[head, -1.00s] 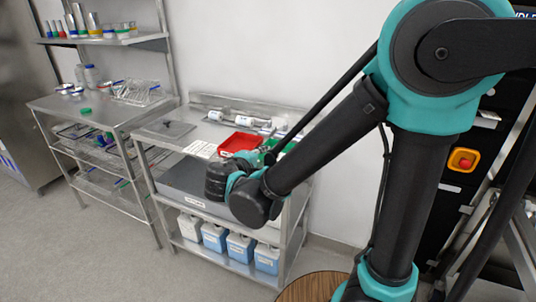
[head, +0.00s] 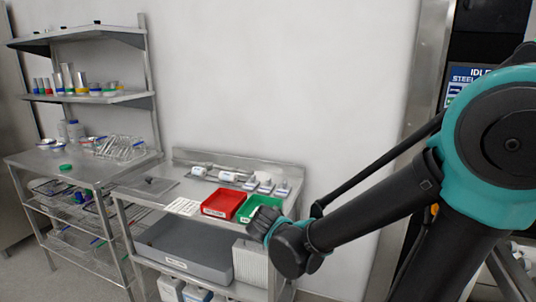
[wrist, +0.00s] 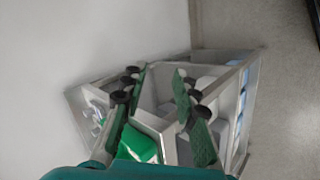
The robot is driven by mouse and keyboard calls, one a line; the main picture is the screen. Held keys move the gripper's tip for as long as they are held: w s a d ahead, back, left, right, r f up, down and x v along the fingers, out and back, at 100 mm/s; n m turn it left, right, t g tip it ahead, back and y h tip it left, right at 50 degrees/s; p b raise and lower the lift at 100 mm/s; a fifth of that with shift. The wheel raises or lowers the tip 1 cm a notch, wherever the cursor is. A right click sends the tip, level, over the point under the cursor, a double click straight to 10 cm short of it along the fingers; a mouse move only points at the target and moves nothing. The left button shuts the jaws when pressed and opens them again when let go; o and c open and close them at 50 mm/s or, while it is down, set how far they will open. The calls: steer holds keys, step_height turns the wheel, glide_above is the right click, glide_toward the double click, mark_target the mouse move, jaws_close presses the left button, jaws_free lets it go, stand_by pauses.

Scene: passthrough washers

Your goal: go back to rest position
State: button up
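My gripper shows in the wrist view (wrist: 160,110) with its two green-padded fingers spread apart and nothing between them. In the head view my arm's wrist end is at the right end of the steel table (head: 165,198), in front of the green tray; the fingers are hidden there. The green tray (head: 262,205) sits on the table top beside the red tray (head: 222,203).
A grey bin (head: 185,252) is on the shelf below. A steel rack (head: 75,165) with shelves stands at left. The wall behind is bare.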

steer(key=s+d+f+m+g+y, duration=0.3)
steer(key=s+d+f+m+y, duration=0.2)
steer(key=s+d+f+m, duration=0.2)
steer(key=shift+s+d+f+m, duration=0.25)
steer(key=shift+s+d+m, duration=0.8)
steer(key=shift+d, duration=0.55)
steer(key=shift+w, duration=0.1)
